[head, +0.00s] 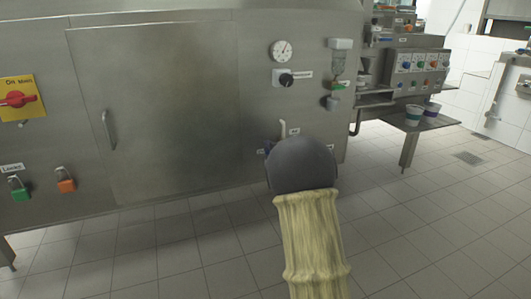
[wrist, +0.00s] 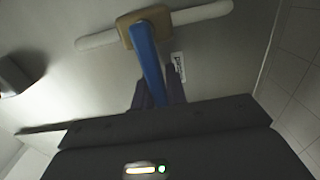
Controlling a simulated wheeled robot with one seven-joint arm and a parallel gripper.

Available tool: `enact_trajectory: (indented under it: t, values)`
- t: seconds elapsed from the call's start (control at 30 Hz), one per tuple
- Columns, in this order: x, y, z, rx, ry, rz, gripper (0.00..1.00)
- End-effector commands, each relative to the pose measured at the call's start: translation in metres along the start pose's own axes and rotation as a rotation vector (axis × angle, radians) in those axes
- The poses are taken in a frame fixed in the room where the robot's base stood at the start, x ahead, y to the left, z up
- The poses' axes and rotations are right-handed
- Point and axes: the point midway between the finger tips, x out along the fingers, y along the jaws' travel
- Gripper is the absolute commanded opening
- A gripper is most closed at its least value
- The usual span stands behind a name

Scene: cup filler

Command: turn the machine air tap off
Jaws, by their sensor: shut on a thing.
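The air tap shows in the wrist view as a brass body (wrist: 128,22) on a pale pipe, with a blue lever (wrist: 148,62). The lever appears to point across the pipe, toward the camera. My gripper (wrist: 158,92) has its dark fingers on both sides of the lever's near end and is shut on it. In the head view my dark wrist covers most of the tap and the fingers. Only the top of the pale pipe (head: 283,128) shows clearly above it.
The steel machine front (head: 165,100) carries a gauge (head: 282,50), a black knob (head: 286,79), a red switch on a yellow plate (head: 17,99) and green and orange padlocks at lower left. Cups (head: 413,115) stand on a shelf at right. The tiled floor in front is clear.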

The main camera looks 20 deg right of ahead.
Motion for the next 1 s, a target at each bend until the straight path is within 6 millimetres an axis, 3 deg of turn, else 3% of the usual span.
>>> enact_trajectory:
  t: [0.03,0.47,0.5,0.6,1.0]
  values:
    - [-0.0016,-0.0070,0.0000,-0.005,0.000,-0.012,0.00]
    - [-0.0021,-0.0073,0.0027,-0.016,-0.002,-0.013,0.00]
    - [-0.0021,-0.0074,0.0027,-0.016,-0.003,-0.013,0.21]
    - [-0.0018,-0.0063,0.0026,-0.015,-0.003,-0.011,0.35]
    - [-0.0062,-0.0017,0.0012,-0.014,0.000,-0.004,0.35]
